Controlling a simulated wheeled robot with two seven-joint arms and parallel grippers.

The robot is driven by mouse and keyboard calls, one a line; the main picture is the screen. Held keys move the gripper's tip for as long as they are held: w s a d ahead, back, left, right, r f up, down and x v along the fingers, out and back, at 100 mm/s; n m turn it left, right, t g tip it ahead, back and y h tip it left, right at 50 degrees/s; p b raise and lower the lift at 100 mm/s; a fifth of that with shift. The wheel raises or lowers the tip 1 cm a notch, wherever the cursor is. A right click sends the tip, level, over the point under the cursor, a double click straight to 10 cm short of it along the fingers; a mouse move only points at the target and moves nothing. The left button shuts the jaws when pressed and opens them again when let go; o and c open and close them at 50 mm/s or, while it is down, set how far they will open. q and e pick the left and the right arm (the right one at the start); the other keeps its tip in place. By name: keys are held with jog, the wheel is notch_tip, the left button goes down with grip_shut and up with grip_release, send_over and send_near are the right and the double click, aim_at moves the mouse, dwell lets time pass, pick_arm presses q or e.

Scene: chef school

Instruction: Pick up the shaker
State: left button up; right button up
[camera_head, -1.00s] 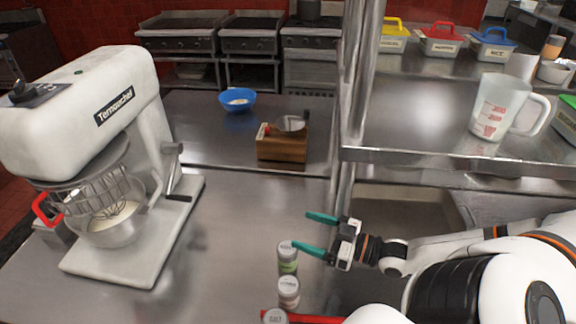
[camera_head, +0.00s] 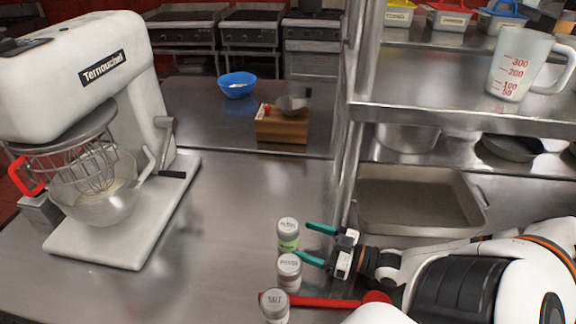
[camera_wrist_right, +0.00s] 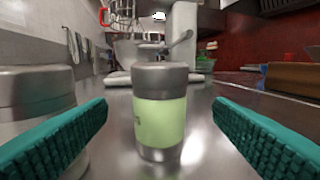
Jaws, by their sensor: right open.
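Three shakers stand upright in a row on the steel counter in the head view. The far one has a green label (camera_head: 288,236), the middle one has a pale label (camera_head: 289,272), and the near one is marked SALT (camera_head: 275,307). My right gripper (camera_head: 315,244) is open, its teal fingers just right of the green-labelled shaker and pointing at it. In the right wrist view the green-labelled shaker (camera_wrist_right: 160,112) stands upright ahead, between the open fingers (camera_wrist_right: 160,140) in the picture. Another shaker (camera_wrist_right: 38,95) is partly hidden behind the left finger. My left gripper is out of view.
A red-handled object (camera_head: 325,301) lies beside the near shakers. A white stand mixer (camera_head: 85,75) stands at the left. A wooden box (camera_head: 282,128) and a blue bowl (camera_head: 237,85) are farther back. A metal shelf post (camera_head: 352,150) rises just behind my right gripper.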

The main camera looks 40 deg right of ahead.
aim_at(298, 240)
jog(key=shift+w+a+f, duration=0.1)
jog(key=shift+w+f, duration=0.25)
jog(key=shift+f, duration=0.25)
jog(key=shift+x, duration=3.5)
jog(key=shift+s, duration=0.1)
jog(key=shift+r, duration=0.1)
jog(key=c, duration=1.2)
